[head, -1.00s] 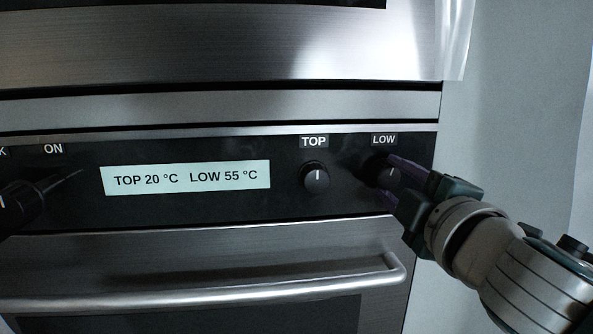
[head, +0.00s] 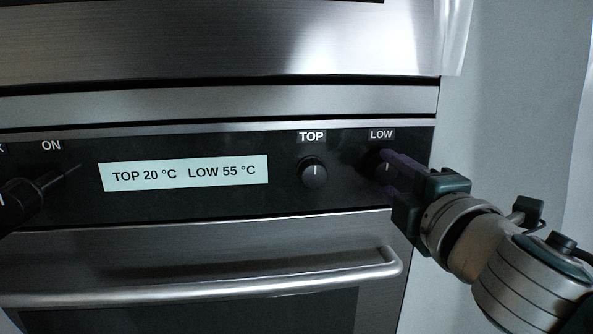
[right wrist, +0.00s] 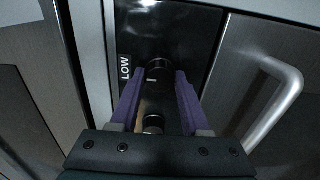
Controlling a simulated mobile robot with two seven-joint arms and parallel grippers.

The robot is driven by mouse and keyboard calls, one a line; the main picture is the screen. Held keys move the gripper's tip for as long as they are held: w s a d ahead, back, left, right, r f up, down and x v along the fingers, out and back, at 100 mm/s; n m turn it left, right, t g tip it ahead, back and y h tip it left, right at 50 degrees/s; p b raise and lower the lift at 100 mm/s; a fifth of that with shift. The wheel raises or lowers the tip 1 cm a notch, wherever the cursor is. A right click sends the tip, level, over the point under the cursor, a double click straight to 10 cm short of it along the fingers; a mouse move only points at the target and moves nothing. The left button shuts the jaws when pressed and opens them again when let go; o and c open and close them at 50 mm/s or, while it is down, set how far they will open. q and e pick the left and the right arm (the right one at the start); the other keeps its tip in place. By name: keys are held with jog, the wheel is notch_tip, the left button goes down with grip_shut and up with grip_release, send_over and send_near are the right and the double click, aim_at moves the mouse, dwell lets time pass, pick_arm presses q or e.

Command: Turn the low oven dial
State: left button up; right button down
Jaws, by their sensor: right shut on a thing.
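The low dial (head: 383,166) is a small round black knob under the "LOW" label on the black oven panel (head: 240,204). My right gripper (head: 391,170) reaches it from the right, its purple fingers partly hiding it in the head view. In the right wrist view the low dial (right wrist: 159,70) sits between the fingertips, beside the "LOW" label, and the right gripper (right wrist: 160,80) is shut on it. The display (head: 183,173) reads "TOP 20 °C LOW 55 °C". My left gripper is not in view.
The top dial (head: 314,173) is just left of the low dial, its white mark about upright. A larger black knob (head: 22,201) is at the far left near "ON". The oven door handle (head: 230,284) runs below the panel. A pale wall (head: 520,110) is on the right.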

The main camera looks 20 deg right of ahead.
jog(key=shift+c, duration=1.9)
grip_release()
jog(key=b+v, duration=0.1)
jog(key=v, duration=0.9)
jog(key=shift+b, duration=0.3)
jog(key=shift+d, duration=0.1)
